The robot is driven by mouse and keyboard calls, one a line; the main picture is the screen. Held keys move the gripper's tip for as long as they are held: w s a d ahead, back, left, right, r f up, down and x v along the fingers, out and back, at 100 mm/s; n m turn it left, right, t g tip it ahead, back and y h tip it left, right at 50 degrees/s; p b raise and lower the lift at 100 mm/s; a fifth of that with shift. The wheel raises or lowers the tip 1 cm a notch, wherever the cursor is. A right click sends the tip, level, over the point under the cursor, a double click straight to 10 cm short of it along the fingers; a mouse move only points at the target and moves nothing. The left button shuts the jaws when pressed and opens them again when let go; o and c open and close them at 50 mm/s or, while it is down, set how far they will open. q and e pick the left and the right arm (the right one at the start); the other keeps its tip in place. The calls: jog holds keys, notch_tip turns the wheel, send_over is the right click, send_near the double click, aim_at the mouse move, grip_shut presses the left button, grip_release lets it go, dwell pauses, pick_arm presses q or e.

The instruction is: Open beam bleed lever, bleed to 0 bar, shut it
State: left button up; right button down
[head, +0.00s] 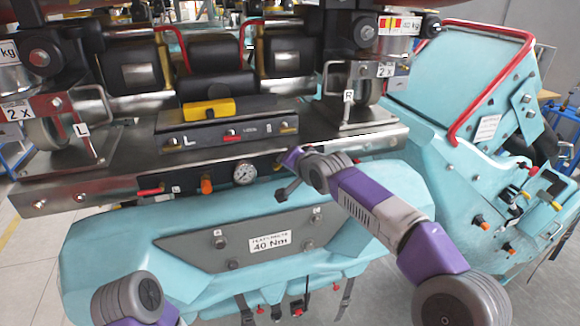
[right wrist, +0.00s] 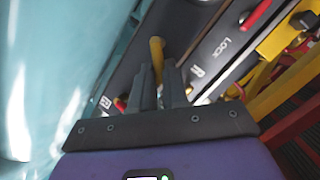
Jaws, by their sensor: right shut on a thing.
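A yellow lever handle (right wrist: 157,52) stands up from a dark labelled panel in the right wrist view. My right gripper (right wrist: 162,85) is shut on it, with a finger on either side of the yellow bar. In the head view the purple hand of my right arm (head: 292,157) is at the front of the metal beam (head: 80,192), right of the gauge. Only a grey and purple link of my left arm shows, at lower left.
A red lever (head: 150,192) and an orange knob (head: 207,185) are on the beam left of the gauge. A teal housing with a 40 Nm plate (head: 270,243) is below. A red handle (right wrist: 256,14) and yellow bracket (right wrist: 283,38) are near my right gripper.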

jog(key=n+h+b, duration=0.1)
jog(key=a+n+h+b, duration=0.1)
jog(key=shift+s+a+r+n+t, duration=0.2)
jog(key=shift+s+n+t, duration=0.05)
jog(key=shift+n+t, duration=0.05)
jog(key=shift+s+a+r+n+t+h+b, duration=0.1)
jog(key=shift+a+n+t+h+b, duration=0.2)
jog(key=shift+n+h+b, duration=0.4)
jog(key=shift+s+a+r+n+t+h+b, duration=0.15)
jog(key=shift+a+n+h+b, duration=0.3)
jog(key=shift+n+b, duration=0.45)
jog(key=shift+f, duration=0.15)
jog(key=c, duration=1.1)
grip_release()
jog(key=b+v, duration=0.2)
jog(key=v, duration=0.5)
jog(key=shift+s+b, duration=0.25)
jog(key=shift+b, duration=0.05)
